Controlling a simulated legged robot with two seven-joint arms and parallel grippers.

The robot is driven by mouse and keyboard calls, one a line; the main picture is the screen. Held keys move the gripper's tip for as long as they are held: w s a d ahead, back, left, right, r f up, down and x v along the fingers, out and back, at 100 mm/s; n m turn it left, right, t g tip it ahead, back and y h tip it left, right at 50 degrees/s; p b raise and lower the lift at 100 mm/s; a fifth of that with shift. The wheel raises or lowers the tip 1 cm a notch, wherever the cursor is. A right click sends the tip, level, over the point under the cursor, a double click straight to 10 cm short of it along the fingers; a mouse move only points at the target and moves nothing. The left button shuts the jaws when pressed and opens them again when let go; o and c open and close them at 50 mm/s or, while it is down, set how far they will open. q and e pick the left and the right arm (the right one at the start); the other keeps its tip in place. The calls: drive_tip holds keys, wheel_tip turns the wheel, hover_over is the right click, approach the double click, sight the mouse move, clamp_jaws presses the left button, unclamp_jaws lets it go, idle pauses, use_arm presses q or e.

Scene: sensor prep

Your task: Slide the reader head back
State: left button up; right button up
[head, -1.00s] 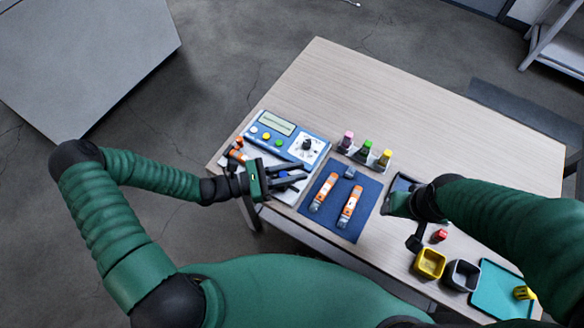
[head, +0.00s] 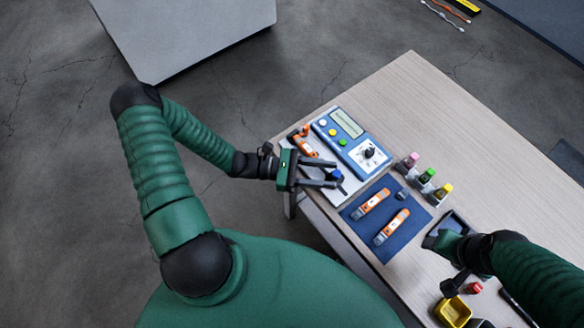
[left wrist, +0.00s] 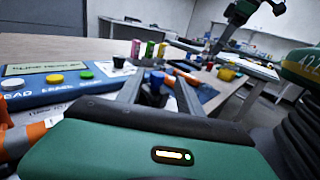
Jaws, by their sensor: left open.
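A blue and white console (head: 345,140) with a display, several coloured buttons and a dial sits at the table's left end. A white base plate (head: 348,190) shows beside it, with an orange and white piece (head: 304,143) at its far end. A small blue knob (head: 337,174) stands near the plate's front; I cannot tell whether it belongs to the reader head. My left gripper (head: 334,175) is open, its tips at either side of the knob. The knob (left wrist: 156,82) also shows between the fingers in the left wrist view.
A dark blue mat (head: 362,231) holds two orange and white pens. Pink, green and yellow-capped vials stand in a rack (head: 437,195) behind it. A yellow bin (head: 453,311) and a red-capped item (head: 474,288) are at the lower right. The table's back half (head: 440,115) is clear.

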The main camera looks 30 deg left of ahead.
use_arm(q)
drive_tip(key=v, duration=1)
drive_tip(key=shift+s+d+r, duration=0.1)
drive_tip(key=s+d+r+m+g+y+p, duration=0.1)
drive_tip(key=s+m+g+y+p, duration=0.1)
drive_tip(key=s+m+g+y, duration=0.35)
drive_tip(key=s+r+m+g+y+p, duration=0.25)
drive_tip(key=m+g+y, duration=0.3)
drive_tip(key=m, duration=0.35)
drive_tip(key=w+d+r+m+t+y+p, duration=0.1)
drive_tip(key=w+r+m+t+y+p, duration=0.1)
drive_tip(key=w+r+m+t+y, duration=0.3)
wheel_tip(320, 180, up, 4)
drive_tip(key=w+m+t, duration=0.1)
drive_tip(key=m, duration=0.2)
drive_tip(key=shift+w+d, duration=0.35)
drive_tip(key=shift+d, duration=0.05)
